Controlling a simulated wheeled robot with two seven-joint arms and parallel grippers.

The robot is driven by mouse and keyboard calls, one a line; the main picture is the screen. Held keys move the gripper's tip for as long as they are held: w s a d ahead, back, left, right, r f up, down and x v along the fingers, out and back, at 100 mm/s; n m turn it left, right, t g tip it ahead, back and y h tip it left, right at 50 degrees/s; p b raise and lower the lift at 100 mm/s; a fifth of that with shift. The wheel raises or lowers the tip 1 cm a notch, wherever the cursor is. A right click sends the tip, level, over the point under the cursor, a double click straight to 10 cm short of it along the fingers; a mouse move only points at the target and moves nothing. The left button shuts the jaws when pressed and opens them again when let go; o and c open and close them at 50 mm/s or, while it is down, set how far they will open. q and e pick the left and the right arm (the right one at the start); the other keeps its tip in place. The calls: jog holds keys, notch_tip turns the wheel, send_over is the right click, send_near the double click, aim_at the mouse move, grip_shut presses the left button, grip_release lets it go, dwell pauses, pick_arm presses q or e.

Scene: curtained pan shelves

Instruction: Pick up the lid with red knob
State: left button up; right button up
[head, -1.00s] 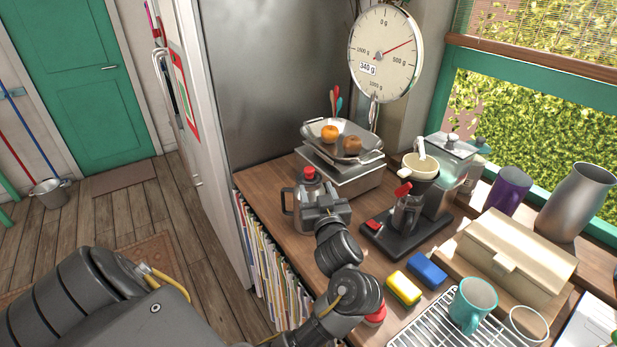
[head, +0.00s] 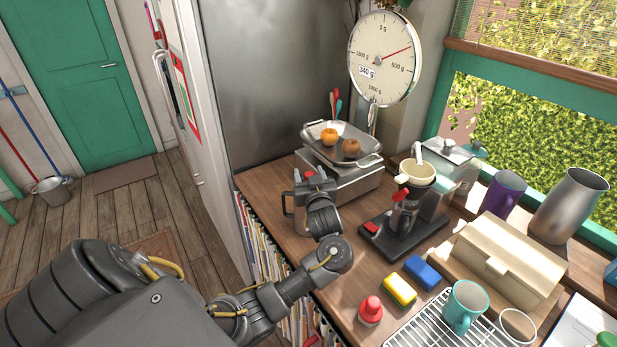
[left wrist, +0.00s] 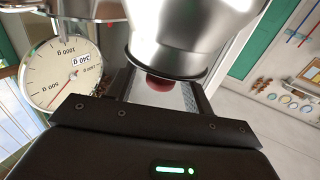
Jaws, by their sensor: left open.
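A metal pot with a handle on its left side (head: 300,217) stands on the wooden counter in front of the scale. The lid's red knob (head: 311,173) shows at its top, just beyond my left gripper (head: 316,182). The gripper is over the pot and hides most of the lid. I cannot tell whether the fingers touch the knob. My right gripper is not in view.
A scale with a fruit tray (head: 341,150) stands behind the pot. A black stand with a red-handled device (head: 400,222) is to the right. The fridge (head: 205,140) is left.

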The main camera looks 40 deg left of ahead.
aim_at(310, 174)
pick_arm(q)
jog(key=shift+w+a, duration=0.15)
jog(key=shift+a, duration=0.1)
jog(key=shift+d, duration=0.15)
jog(key=shift+c, duration=0.9)
jog(key=c, duration=0.9)
notch_tip(310, 174, up, 9)
jog(key=shift+f+b, duration=0.1)
jog(key=shift+b, duration=1)
jog(key=shift+r, duration=0.65)
